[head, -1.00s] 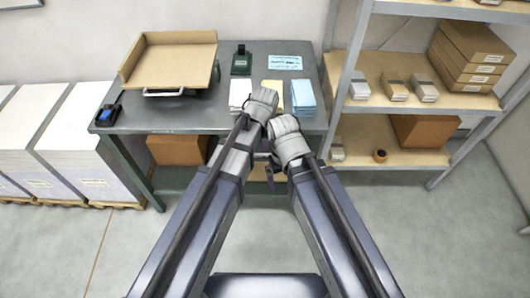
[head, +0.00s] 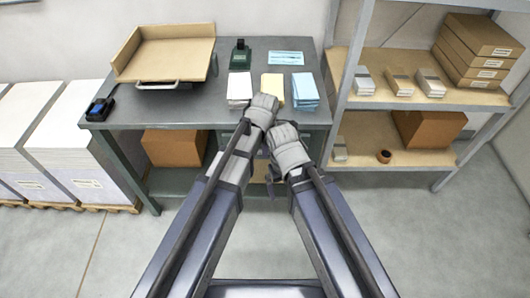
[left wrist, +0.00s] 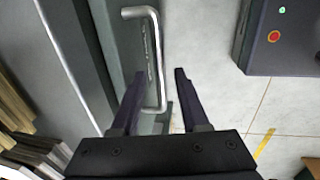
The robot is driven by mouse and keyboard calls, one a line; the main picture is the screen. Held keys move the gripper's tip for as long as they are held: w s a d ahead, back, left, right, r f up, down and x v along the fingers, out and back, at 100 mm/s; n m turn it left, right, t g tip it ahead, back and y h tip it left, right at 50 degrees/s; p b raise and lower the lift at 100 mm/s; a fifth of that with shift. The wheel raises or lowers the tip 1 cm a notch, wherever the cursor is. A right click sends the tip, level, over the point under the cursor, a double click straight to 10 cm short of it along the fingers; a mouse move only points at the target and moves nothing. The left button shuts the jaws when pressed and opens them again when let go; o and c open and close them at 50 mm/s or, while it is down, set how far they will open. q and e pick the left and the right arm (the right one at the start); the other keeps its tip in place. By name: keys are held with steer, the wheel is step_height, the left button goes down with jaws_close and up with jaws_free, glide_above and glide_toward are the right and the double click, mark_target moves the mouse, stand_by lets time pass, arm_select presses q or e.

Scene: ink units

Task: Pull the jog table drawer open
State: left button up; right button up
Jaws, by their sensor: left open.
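The jog table (head: 190,112) is a dark grey-topped table with a green frame, ahead of me. Its drawer (left wrist: 118,45) shows in the left wrist view as a grey-green front beside the table edge, with a silver bar handle (left wrist: 155,60). My left gripper (left wrist: 160,73) is open, with the lower part of the handle between its fingers, nearer the left finger. I cannot tell whether a finger touches it. In the head view both wrists cover the table's front edge.
A tilted wooden tray (head: 165,60) and paper stacks (head: 305,90) are on the table. A shelf unit (head: 400,160) stands close on the right, paper stacks on pallets (head: 75,150) on the left. A grey box with a red button (left wrist: 280,35) is in the left wrist view.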

arm_select(q)
steer(key=shift+f, duration=0.2)
jaws_close()
stand_by(0.3)
stand_by(1.1)
